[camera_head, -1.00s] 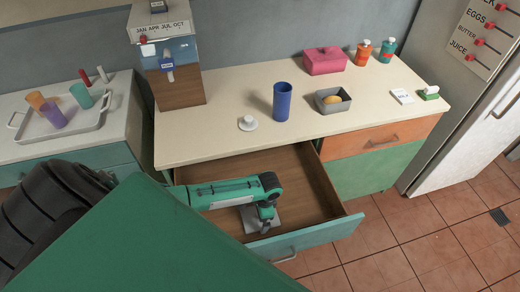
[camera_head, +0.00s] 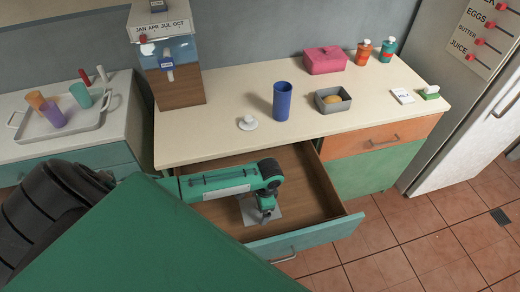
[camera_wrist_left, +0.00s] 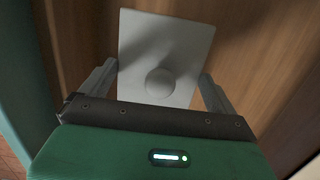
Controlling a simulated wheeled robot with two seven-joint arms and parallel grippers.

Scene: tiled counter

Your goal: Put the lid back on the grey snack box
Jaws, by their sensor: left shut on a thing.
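The grey snack box (camera_head: 346,105) stands open on the counter with a round yellow-orange item inside. A flat grey lid (camera_head: 246,211) with a round knob is in the open drawer area. It also shows in the left wrist view (camera_wrist_left: 165,40), between the two fingers. My left gripper (camera_head: 266,218) is shut on this lid, with one finger at each side of it. I cannot tell how far the lid is above the drawer floor. My right gripper is not in view.
The open drawer (camera_head: 310,240) juts out below the counter. A blue cup (camera_head: 282,102) and a small white round object (camera_head: 247,123) stand left of the box. A pink box (camera_head: 325,60) stands behind it. A white carton (camera_head: 402,96) lies to the right.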

